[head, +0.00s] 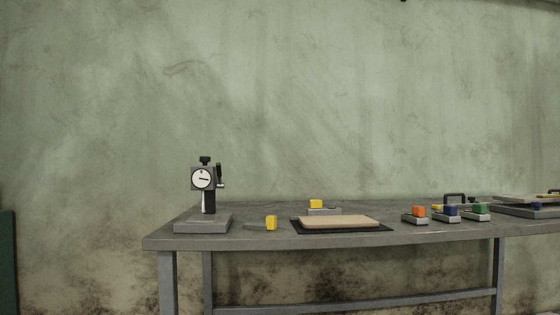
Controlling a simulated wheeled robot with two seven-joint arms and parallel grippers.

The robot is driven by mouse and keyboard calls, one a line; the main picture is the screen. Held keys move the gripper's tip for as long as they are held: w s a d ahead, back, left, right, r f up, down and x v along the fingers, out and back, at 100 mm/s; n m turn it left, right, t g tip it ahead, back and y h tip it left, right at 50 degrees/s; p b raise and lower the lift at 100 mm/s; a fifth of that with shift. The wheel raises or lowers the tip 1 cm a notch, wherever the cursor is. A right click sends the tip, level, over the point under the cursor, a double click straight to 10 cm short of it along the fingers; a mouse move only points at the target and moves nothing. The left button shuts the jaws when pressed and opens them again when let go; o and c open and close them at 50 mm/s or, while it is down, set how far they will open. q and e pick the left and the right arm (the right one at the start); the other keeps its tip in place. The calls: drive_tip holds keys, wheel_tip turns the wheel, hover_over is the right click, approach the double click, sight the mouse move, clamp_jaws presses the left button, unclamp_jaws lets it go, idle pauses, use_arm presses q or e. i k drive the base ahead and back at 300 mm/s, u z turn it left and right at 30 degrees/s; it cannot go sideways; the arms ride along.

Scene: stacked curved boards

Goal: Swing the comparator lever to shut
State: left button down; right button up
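The comparator (203,200) stands upright at the left end of the grey table, on a grey block base. Its round white dial (202,179) faces me. A small dark lever (219,175) sticks up at the right side of its head, with a short light piece below it. At this size I cannot tell the lever's exact setting. Neither of my grippers shows in the head view.
Grey flat items (528,208) are at far right.

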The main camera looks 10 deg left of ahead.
sight(219, 184)
drive_tip(key=z, duration=0.2)
drive_tip(key=i, duration=0.95)
drive_tip(key=u, duration=0.3)
